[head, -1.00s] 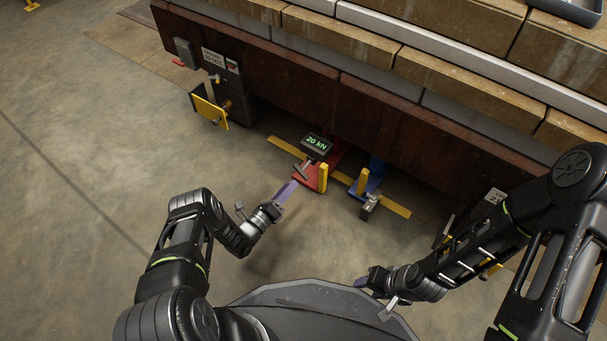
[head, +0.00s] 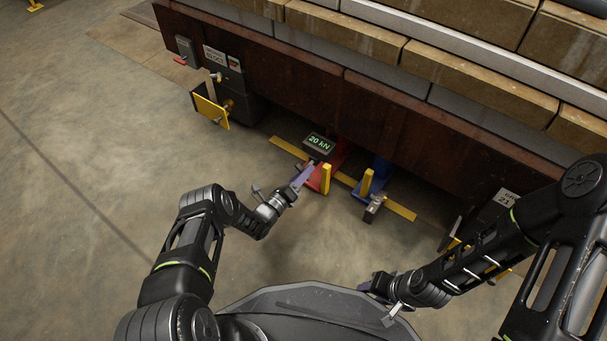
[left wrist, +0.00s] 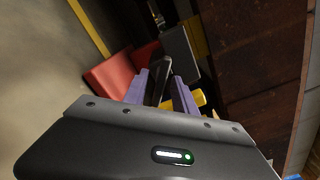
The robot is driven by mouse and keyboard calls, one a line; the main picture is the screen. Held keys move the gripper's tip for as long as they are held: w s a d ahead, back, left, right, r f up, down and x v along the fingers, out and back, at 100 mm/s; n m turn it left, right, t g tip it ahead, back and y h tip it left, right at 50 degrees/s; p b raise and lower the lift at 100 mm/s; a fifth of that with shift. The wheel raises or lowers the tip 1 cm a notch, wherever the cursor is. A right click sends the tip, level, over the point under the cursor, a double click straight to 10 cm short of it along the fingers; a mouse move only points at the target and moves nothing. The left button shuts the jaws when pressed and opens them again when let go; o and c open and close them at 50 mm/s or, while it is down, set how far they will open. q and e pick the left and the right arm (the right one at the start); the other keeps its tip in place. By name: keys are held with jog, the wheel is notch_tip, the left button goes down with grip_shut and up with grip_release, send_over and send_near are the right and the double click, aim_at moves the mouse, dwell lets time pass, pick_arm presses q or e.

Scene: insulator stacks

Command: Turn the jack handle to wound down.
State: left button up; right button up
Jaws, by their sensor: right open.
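The red jack (head: 336,160) stands under the edge of the brown beam, with a display (head: 318,143) reading 20 kN on top. My left gripper (head: 303,176) is at the jack's near side, its purple fingers covering the handle in the head view. In the left wrist view, a dark handle bar (left wrist: 158,80) lies between my left gripper's two fingers (left wrist: 161,88), which stand apart. I cannot tell whether they press on it. My right gripper (head: 366,286) is open and empty, low at the front, far from the jack.
A blue jack (head: 381,175) with a grey block (head: 374,206) in front stands just right of the red one. Yellow posts (head: 325,179) and a floor strip (head: 402,211) are close by. A yellow plate (head: 210,111) is at the left.

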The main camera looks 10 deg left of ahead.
pick_arm(q)
jog(key=shift+c, duration=0.4)
grip_shut()
jog(key=shift+n, duration=0.3)
